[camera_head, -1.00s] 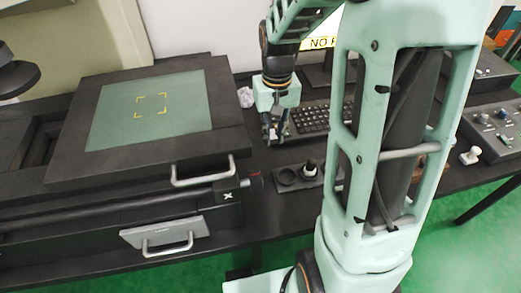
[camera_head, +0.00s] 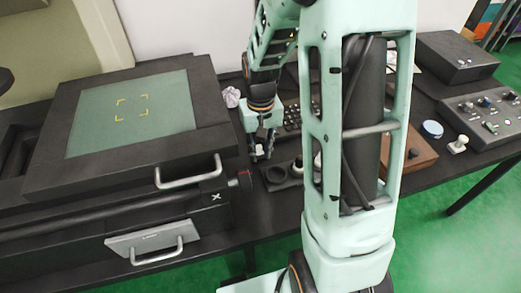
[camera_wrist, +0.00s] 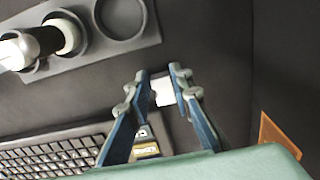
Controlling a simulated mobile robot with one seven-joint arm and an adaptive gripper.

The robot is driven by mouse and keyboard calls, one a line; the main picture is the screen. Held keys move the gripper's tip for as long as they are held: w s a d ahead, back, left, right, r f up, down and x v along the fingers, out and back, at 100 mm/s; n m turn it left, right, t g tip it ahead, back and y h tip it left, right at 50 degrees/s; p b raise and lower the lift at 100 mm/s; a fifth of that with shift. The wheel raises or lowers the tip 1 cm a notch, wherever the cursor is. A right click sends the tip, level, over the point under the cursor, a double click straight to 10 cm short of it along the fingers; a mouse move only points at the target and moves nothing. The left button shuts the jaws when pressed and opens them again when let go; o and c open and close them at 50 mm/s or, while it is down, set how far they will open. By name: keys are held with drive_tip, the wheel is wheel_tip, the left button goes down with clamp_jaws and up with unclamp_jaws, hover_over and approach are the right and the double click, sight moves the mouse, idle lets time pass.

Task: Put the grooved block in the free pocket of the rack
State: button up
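My gripper (camera_wrist: 160,72) points down at the dark table in the wrist view. Its two fingers are apart, and a small white piece (camera_wrist: 163,92) shows between the tips, possibly part of the grooved block. I cannot tell whether the fingers press on it. In the head view my gripper (camera_head: 262,154) is low over the table, left of and behind the grey rack (camera_head: 270,184). The rack (camera_wrist: 150,36) lies at the wrist view's upper left.
A keyboard (camera_wrist: 55,155) lies close to my gripper. A machine with a green panel (camera_head: 90,128) and handles stands at left. A brown box (camera_head: 415,153), blue disc (camera_head: 432,129) and control box (camera_head: 485,118) are at right.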

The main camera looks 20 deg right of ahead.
drive_tip(key=shift+o, duration=1.4)
drive_tip(key=shift+r, duration=0.15)
